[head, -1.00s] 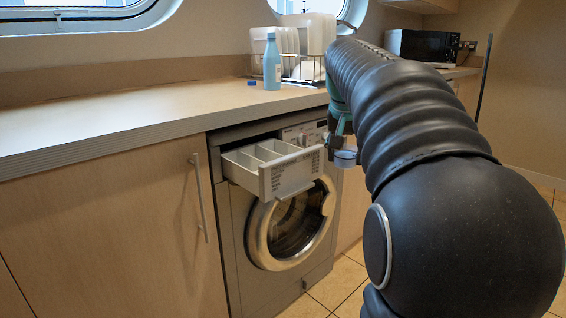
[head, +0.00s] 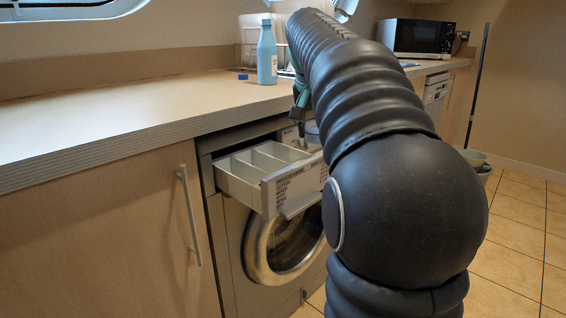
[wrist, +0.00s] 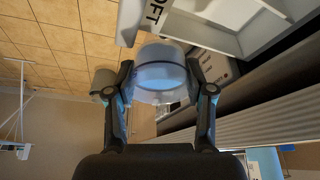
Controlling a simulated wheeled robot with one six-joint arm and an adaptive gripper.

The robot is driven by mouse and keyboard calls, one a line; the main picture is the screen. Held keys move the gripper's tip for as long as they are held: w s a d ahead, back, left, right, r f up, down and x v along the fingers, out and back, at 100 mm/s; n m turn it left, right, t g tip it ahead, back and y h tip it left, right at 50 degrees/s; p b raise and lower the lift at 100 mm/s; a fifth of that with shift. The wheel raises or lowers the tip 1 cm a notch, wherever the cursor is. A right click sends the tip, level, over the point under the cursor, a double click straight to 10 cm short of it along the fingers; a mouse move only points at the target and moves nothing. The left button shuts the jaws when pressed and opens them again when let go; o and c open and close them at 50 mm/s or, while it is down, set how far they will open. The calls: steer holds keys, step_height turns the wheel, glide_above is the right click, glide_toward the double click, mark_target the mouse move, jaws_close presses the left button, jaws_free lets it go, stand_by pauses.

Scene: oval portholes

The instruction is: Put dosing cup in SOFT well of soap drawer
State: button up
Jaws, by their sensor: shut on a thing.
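The dosing cup (wrist: 160,82), a clear cup with blue in it, is between the fingertips of my gripper (wrist: 160,72), shut on it. In the head view the cup (head: 312,131) shows partly at the right end of the open soap drawer, the rest hidden by my arm. My gripper (head: 302,108) is mostly hidden there. The white soap drawer (head: 238,180) is pulled out, with long wells and a lettered front. In the wrist view the drawer (wrist: 232,42) is beyond the cup to the upper right, and its front shows the letters "OFT".
The washing machine (head: 255,245) is below the drawer, under the countertop (head: 120,115). A blue bottle (head: 267,58), a small blue cap (head: 243,77) and a dish rack (head: 250,52) stand on the counter. A microwave (head: 420,37) is farther right. A bucket (head: 474,158) is on the tiled floor.

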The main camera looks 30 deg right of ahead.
steer(key=w+a+f, duration=0.2)
steer(key=w+a+f+b, duration=0.1)
steer(key=w+a+f, duration=0.1)
steer(key=a, duration=0.1)
steer(key=shift+w+a+f, duration=0.1)
steer(key=shift+w+f, duration=0.15)
steer(key=shift+w, duration=0.1)
steer(key=shift+f+b, duration=0.5)
steer(key=shift+f, duration=1.45)
steer(key=shift+f, duration=0.15)
steer(key=o, duration=1)
steer(key=p+v, duration=0.2)
steer(key=v, duration=1)
steer(key=shift+p, duration=0.35)
